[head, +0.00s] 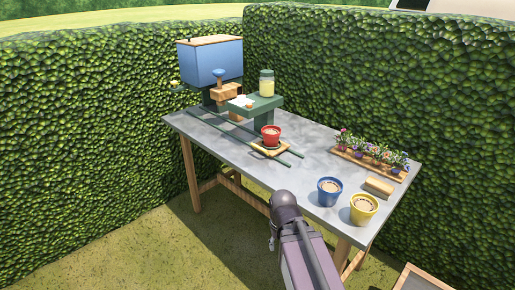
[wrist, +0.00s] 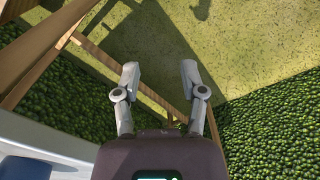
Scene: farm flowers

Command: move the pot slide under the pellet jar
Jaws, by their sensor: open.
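The pot slide (head: 270,149) is a small yellow-tan wooden plate on two dark green rails on the grey table. A red pot (head: 271,135) stands upright on it. The pellet jar (head: 266,83), clear with pale yellow contents and a green lid, stands on a raised green shelf (head: 262,105) behind and above the slide. In the head view my arm reaches up from the bottom edge, in front of the table; its fingers are not distinguishable there. In the wrist view my gripper (wrist: 160,82) is open and empty, over grass and hedge beside the table's wooden legs.
A blue hopper (head: 213,64) stands at the table's back left, with a wooden block (head: 226,95) before it. A blue pot (head: 329,191), a yellow pot (head: 363,209), a wooden block (head: 379,187) and a flower tray (head: 362,163) occupy the right side. Hedges close the back.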

